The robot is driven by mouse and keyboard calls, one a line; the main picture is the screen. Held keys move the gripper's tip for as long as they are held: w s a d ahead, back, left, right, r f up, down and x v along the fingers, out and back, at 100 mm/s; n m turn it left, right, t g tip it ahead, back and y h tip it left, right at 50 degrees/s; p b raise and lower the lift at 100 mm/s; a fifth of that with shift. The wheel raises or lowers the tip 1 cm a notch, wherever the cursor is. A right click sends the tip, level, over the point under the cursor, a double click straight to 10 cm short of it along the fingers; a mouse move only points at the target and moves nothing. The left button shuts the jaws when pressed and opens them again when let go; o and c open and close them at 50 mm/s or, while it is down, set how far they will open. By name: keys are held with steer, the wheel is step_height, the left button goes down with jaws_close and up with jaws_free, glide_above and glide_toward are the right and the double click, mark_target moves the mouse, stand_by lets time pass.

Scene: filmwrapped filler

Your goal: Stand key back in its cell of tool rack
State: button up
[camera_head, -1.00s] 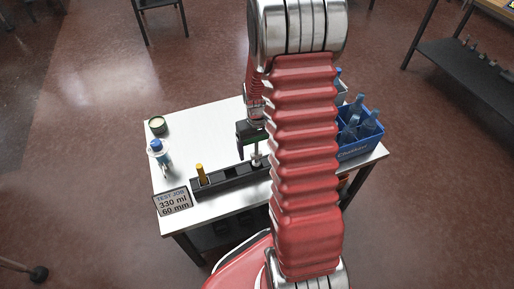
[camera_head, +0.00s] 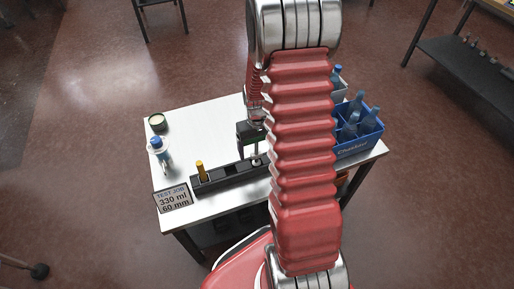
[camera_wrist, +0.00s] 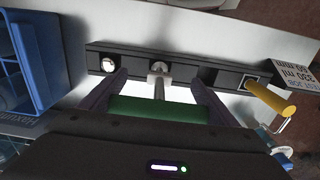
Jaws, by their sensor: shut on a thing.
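My gripper (camera_wrist: 160,100) is shut on the key (camera_wrist: 159,90), which has a green handle between the fingers and a silver shaft with a grey end piece. In the head view my gripper (camera_head: 252,137) is above the right part of the dark tool rack (camera_head: 232,177), and the key's shaft (camera_head: 257,159) points down at it. The tool rack also shows in the wrist view (camera_wrist: 182,61), with the key's end over one of its cells. I cannot tell whether the end is inside the cell. My arm hides the rack's right end in the head view.
A yellow-handled tool (camera_head: 200,171) stands in the rack's left end. A blue crate (camera_head: 358,147) with bottles is at right. A white bottle with a blue cap (camera_head: 160,152), a round tin (camera_head: 157,122) and a sign (camera_head: 173,198) are at left. The tabletop behind the rack is clear.

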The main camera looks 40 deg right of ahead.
steer(key=shift+f, duration=0.6)
steer(key=o, duration=1.2)
steer(key=shift+r, duration=0.1)
step_height(320, 180, up, 13)
steer(key=shift+r, duration=0.2)
steer(key=shift+s, duration=0.1)
stand_by(0.7)
steer(key=s+a+r+n+t, duration=0.1)
steer(key=s+a+r+t, duration=0.1)
steer(key=s+a+r, duration=0.2)
steer(key=s+a+r+n+t, duration=0.1)
steer(key=s+a+r, duration=0.4)
steer(key=a+r, duration=0.4)
steer(key=s+a+r+n+t, duration=0.1)
steer(key=s+a+r+t, duration=0.1)
steer(key=s+a+r, duration=0.3)
steer(key=shift+s+a+r+t, duration=0.15)
steer(key=shift+a+r, duration=0.2)
steer(key=shift+a, duration=0.25)
steer(key=shift+s+a+r+t, duration=0.15)
steer(key=shift+a+r, duration=0.2)
steer(key=shift+a, duration=0.2)
